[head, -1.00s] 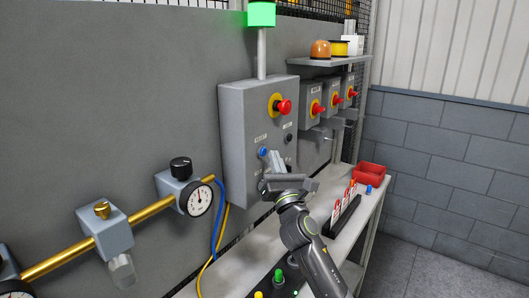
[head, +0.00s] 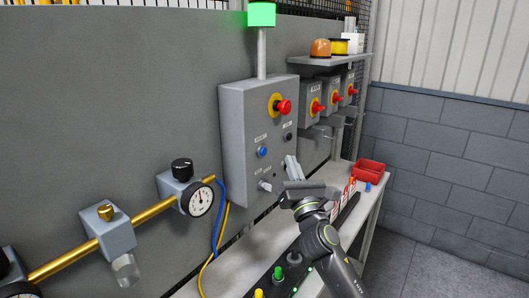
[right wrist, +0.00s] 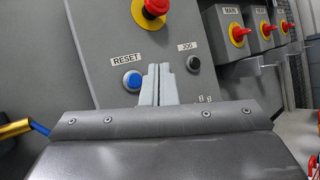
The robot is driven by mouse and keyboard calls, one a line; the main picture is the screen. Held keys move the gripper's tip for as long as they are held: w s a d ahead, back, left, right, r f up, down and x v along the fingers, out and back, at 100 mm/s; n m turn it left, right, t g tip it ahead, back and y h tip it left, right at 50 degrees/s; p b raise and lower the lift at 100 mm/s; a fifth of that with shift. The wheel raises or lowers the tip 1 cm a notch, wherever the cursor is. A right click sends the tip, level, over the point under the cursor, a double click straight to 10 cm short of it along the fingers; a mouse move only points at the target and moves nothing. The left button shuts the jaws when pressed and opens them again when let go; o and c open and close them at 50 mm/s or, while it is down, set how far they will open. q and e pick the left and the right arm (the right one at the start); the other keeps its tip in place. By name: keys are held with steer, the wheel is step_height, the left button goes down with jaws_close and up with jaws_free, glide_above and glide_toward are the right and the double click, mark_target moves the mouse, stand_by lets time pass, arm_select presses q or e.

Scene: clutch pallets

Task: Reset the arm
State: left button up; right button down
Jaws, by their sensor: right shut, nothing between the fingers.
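The grey control box (head: 238,130) is on the wall in the head view. On it are a red emergency button (head: 284,107) on a yellow ring, a blue button (head: 262,152), a black button (head: 288,137) and a grey selector knob (head: 265,185). In the right wrist view the blue button (right wrist: 133,80) sits under a RESET label (right wrist: 125,60). My right gripper (head: 290,160) is shut and empty, in front of the box's lower right edge; its fingertips (right wrist: 159,68) appear right of the blue button in the wrist view. My left gripper is out of view.
A green lamp (head: 261,14) stands above the box. Red switches (head: 318,107) line the wall to the right. A bench (head: 373,193) below holds a red bin (head: 370,172) and a green button (head: 279,273). A brass pipe (head: 70,264) with a gauge (head: 200,202) runs at left.

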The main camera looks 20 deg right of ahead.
stand_by(0.4)
steer(key=s+d+f+m+g+h, duration=0.25)
steer(key=s+f+m+g, duration=0.35)
steer(key=f+m, duration=0.45)
steer(key=s+d+f+m+g+h, duration=0.1)
steer(key=s+d+f+m+g, duration=0.25)
steer(key=s+f+m, duration=0.65)
steer(key=s+a+f+m+g+y, duration=0.2)
steer(key=s+a+f+m+g, duration=0.35)
steer(key=s, duration=0.65)
steer(key=s+a+f+m+g+y, duration=0.25)
steer(key=s+f+m+g, duration=0.4)
steer(key=s, duration=0.55)
steer(key=s+a+x, duration=0.1)
steer(key=s+x, duration=0.1)
steer(key=x, duration=1.1)
steer(key=s+a+f+x, duration=0.1)
steer(key=x, duration=1.2)
steer(key=s+a+f, duration=0.1)
steer(key=s+f, duration=1.4)
steer(key=f, duration=0.1)
steer(key=shift+s+f+g+y+b, duration=0.2)
steer(key=shift+f+g+y+b, duration=0.05)
steer(key=shift+g+y+b, duration=0.15)
